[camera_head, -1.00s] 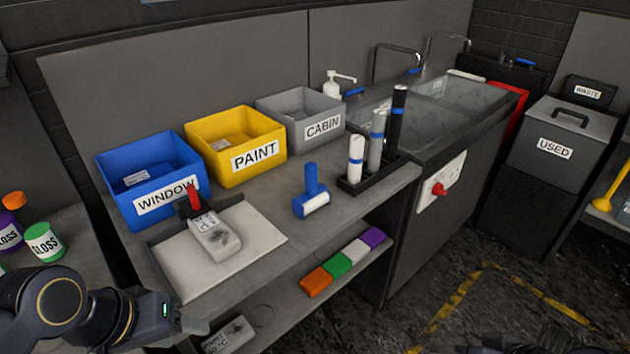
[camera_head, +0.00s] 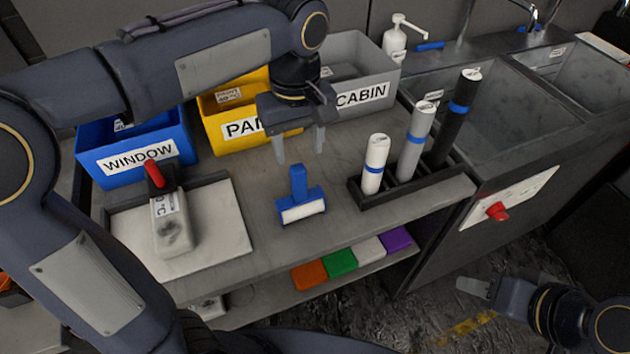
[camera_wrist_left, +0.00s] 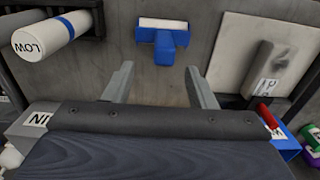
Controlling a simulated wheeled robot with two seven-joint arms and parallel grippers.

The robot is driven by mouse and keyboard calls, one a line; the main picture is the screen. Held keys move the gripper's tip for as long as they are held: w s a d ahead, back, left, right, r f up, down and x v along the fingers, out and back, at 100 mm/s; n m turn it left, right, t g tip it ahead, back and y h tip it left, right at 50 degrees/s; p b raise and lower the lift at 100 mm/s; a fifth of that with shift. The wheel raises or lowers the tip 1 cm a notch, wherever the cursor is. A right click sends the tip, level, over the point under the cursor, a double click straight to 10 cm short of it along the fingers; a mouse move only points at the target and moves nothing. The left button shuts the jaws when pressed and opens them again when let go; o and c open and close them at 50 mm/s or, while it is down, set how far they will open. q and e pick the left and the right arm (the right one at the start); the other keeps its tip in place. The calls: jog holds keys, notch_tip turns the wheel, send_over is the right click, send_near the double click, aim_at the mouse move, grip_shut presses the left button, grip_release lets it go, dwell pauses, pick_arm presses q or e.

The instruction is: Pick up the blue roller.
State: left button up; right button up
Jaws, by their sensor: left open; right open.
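The blue roller (camera_head: 300,197) lies on the grey counter, its blue handle pointing back and its white roll toward the front edge. My left gripper (camera_head: 299,150) hangs open and empty above and just behind the handle. In the left wrist view the blue roller (camera_wrist_left: 165,42) appears beyond the two spread fingers of my left gripper (camera_wrist_left: 158,82), apart from them. My right gripper (camera_head: 474,288) is low at the right, in front of the sink cabinet, away from the roller.
Blue WINDOW (camera_head: 137,160), yellow PAINT (camera_head: 228,130) and grey CABIN (camera_head: 362,96) bins stand behind. A rack (camera_head: 412,187) with upright rolls is right of the roller. A white board (camera_head: 215,226) with a red-handled tool (camera_head: 172,225) lies left. Coloured blocks (camera_head: 340,262) sit on the lower shelf.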

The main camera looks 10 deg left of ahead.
aim_at(298, 168)
pick_arm(q)
jog(key=f, duration=0.7)
jog(key=shift+s+a+f, duration=0.15)
jog(key=shift+s+f, duration=0.1)
jog(key=shift+f, duration=0.1)
grip_shut()
